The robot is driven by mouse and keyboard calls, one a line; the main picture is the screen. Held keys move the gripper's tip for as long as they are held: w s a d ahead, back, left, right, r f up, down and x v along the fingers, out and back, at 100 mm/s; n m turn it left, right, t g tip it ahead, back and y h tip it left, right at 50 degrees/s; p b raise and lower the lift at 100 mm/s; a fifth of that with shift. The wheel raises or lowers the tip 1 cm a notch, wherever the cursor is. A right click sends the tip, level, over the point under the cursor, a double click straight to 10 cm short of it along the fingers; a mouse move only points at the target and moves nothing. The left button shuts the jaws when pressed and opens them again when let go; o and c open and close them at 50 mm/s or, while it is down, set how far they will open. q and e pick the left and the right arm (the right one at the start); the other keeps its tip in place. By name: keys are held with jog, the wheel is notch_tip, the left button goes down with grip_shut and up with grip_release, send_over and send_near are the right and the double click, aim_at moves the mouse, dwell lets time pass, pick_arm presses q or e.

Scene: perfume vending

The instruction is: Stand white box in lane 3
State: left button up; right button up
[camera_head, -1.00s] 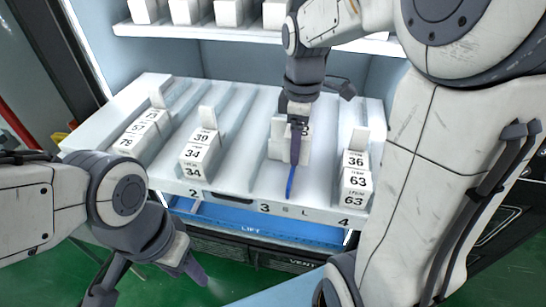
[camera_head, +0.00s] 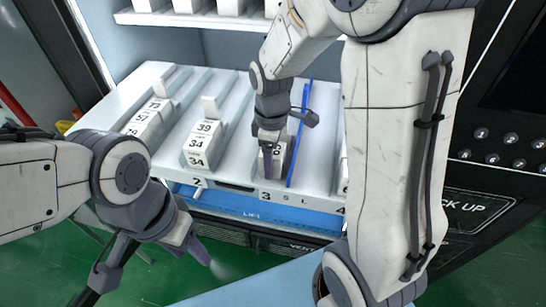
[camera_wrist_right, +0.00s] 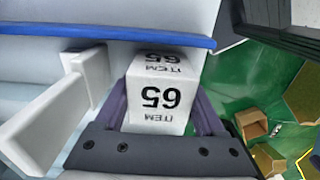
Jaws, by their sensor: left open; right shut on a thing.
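My right gripper (camera_head: 270,148) is shut on a white box (camera_head: 272,166) at the front end of lane 3 (camera_head: 265,197). In the right wrist view, the white box (camera_wrist_right: 158,95) shows "65" and "ITEM" on two faces and sits between the gripper's two dark fingers (camera_wrist_right: 160,112). A blue strip (camera_head: 300,130) runs along the lane just right of the gripper; it also crosses the right wrist view (camera_wrist_right: 110,37). Whether the box's base touches the lane floor is hidden. My left gripper (camera_head: 196,250) is open and empty, low in front of the machine.
White boxes marked 39 and 34 (camera_head: 197,145) stand in lane 2, with others (camera_head: 145,118) in the lane to the left. My right arm hides most of lane 4. A blue lift tray (camera_head: 255,212) lies below the shelf front. An upper shelf (camera_head: 190,20) holds more boxes.

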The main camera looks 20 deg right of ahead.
jog(key=shift+f, duration=0.2)
jog(key=o, duration=1.3)
jog(key=shift+o, duration=0.2)
jog(key=shift+r, duration=0.1)
jog(key=shift+r, duration=0.3)
notch_tip(320, 180, up, 12)
jog(key=shift+s+f+b, duration=0.1)
jog(key=shift+f+b, duration=0.05)
jog(key=shift+b, duration=0.4)
jog(key=s+a+f+m, duration=0.1)
jog(key=s+a+f, duration=0.1)
jog(key=s+a, duration=0.2)
jog(key=s+a+f+m, duration=0.1)
jog(key=s+a+f, duration=0.2)
jog(key=s, duration=0.5)
jog(key=s+a+f+m+y, duration=0.1)
jog(key=s+a+f+m, duration=0.1)
jog(key=s+a, duration=0.3)
jog(key=shift+s+f, duration=0.3)
jog(key=shift+s, duration=0.35)
